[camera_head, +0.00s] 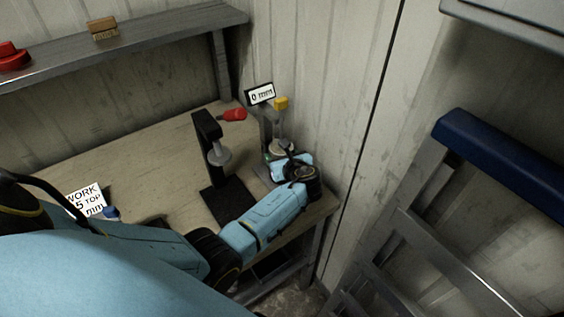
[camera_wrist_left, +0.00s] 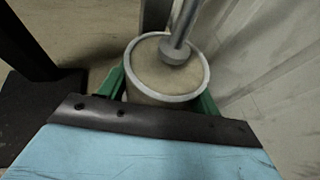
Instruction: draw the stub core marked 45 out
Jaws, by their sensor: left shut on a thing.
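In the left wrist view, a short round cylinder (camera_wrist_left: 163,82) with a pale metal rim and a beige filling stands between the green fingers of my left gripper (camera_wrist_left: 165,95). The fingers are shut on its sides. A metal rod with a round foot (camera_wrist_left: 175,50) comes down over the cylinder's top; it looks in contact, but I cannot be sure. In the head view, my left gripper (camera_head: 274,160) is at the gauge stand (camera_head: 267,130) with the yellow knob (camera_head: 281,103). The cylinder's top (camera_head: 281,147) shows there too. No 45 mark is visible on it. My right gripper is not seen.
A "WORK" card (camera_head: 85,200) is at the left. The wall is close on the right. The bench between card and press is mostly clear.

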